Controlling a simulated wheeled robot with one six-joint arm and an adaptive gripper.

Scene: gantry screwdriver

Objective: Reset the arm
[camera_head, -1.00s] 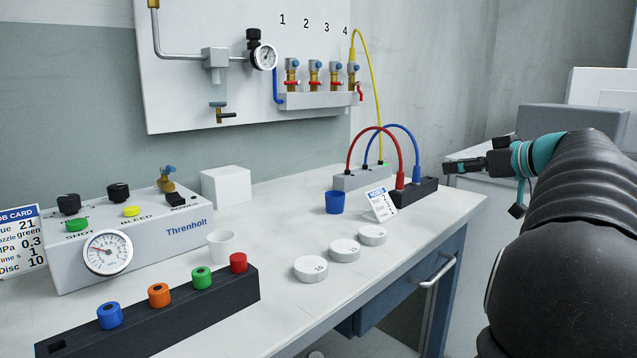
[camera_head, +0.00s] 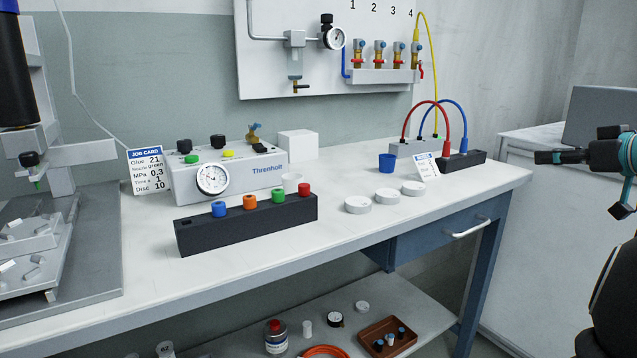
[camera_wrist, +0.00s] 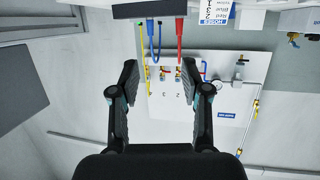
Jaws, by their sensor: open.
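My gripper (camera_head: 566,158) is at the right edge of the head view, held in the air to the right of the bench and apart from everything. In the wrist view my gripper (camera_wrist: 162,75) shows its two fingers spread wide with nothing between them. Beyond the fingers, the wrist view shows the wall panel (camera_wrist: 235,100) upside down, with valves and hoses. Part of my arm is cut off by the right edge of the head view.
The bench (camera_head: 345,230) holds a Threnholt dispenser (camera_head: 255,178), a black rack (camera_head: 250,228) with coloured caps, white discs (camera_head: 386,196), a blue cup (camera_head: 386,162) and a hose block (camera_head: 472,158). A grey fixture (camera_head: 95,270) stands left. A lower shelf (camera_head: 290,310) holds small items.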

